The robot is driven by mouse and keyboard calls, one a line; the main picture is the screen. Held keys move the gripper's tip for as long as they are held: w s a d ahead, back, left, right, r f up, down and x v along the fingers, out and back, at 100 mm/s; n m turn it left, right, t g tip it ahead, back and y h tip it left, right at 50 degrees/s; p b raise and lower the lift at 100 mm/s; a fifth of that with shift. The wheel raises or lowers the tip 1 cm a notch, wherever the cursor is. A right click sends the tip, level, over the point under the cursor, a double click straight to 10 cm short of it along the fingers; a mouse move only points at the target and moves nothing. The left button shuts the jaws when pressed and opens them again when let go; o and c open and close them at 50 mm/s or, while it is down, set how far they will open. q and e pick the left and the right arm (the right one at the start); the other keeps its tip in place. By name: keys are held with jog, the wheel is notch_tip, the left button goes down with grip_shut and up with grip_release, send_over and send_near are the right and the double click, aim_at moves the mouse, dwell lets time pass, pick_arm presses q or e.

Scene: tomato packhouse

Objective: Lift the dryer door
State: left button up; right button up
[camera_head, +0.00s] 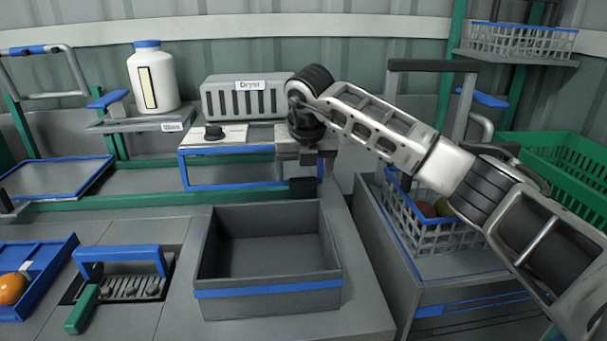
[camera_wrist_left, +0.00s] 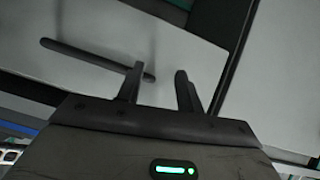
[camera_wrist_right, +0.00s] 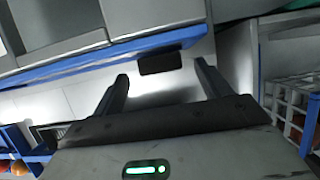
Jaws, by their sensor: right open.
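The grey dryer (camera_head: 245,98), with vertical slots and a "Dryer" label, stands at the back centre. Below it is a blue-edged front (camera_head: 184,170); I cannot tell whether this is the dryer door. A black tab (camera_wrist_right: 160,63) sits at the blue edge in the right wrist view. My right gripper (camera_head: 309,160) is open and empty at the right end of this front, its fingers pointing towards the tab, with no contact visible. My left gripper (camera_wrist_left: 157,82) is open and empty, seen only in the left wrist view, before a plain grey surface with a dark bar.
An empty grey bin (camera_head: 268,303) stands in front of the dryer. A white bottle (camera_head: 152,78) stands on a shelf at left. A white basket (camera_head: 445,237) with produce is at right, under my right arm. A blue-handled tool rack (camera_head: 118,254) lies at front left.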

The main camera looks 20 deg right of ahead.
jog(key=shift+x, duration=1.05)
